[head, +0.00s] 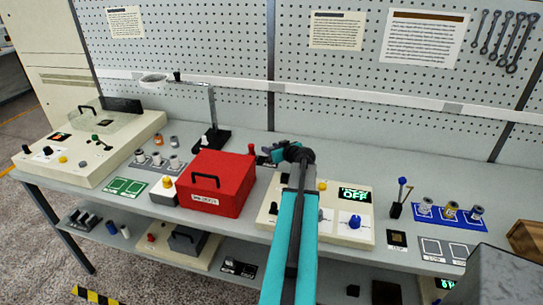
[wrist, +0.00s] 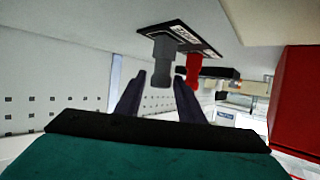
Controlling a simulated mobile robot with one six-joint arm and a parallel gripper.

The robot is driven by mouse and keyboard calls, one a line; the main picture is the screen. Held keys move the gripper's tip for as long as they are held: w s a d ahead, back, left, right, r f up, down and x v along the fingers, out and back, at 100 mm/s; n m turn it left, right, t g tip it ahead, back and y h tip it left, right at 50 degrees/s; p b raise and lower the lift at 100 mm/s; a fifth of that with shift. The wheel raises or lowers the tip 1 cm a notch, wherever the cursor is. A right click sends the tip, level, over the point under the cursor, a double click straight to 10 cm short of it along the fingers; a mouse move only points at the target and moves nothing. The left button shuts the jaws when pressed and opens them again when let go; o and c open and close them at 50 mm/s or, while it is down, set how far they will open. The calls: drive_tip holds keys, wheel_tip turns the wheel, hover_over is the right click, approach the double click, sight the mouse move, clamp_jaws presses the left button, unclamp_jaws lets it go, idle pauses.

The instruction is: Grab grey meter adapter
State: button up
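The grey meter adapter (wrist: 163,62) shows in the wrist view, which is turned nearly upside down. It stands on a dark labelled plate (wrist: 152,30), with a red adapter (wrist: 194,68) just beyond it. My gripper (wrist: 159,80) is open, one dark finger on each side of the grey adapter's free end in the picture. Gaps show on both sides, and I cannot tell how deep the adapter sits between the fingers. In the head view my gripper (head: 273,153) is low over the bench, right of the red adapter (head: 252,149); the grey adapter is not clearly visible there.
A red box (head: 214,184) with a black handle stands left of my gripper; it also shows in the wrist view (wrist: 297,100). A cream panel (head: 345,215) with an OFF display lies under my arm. The pegboard (head: 230,50) rises behind. A stand (head: 212,130) is at back left.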

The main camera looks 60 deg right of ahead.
clamp_jaws()
drive_tip(key=shift+r, duration=0.1)
drive_tip(key=shift+r+b, duration=1.45)
drive_tip(key=shift+r, duration=3.45)
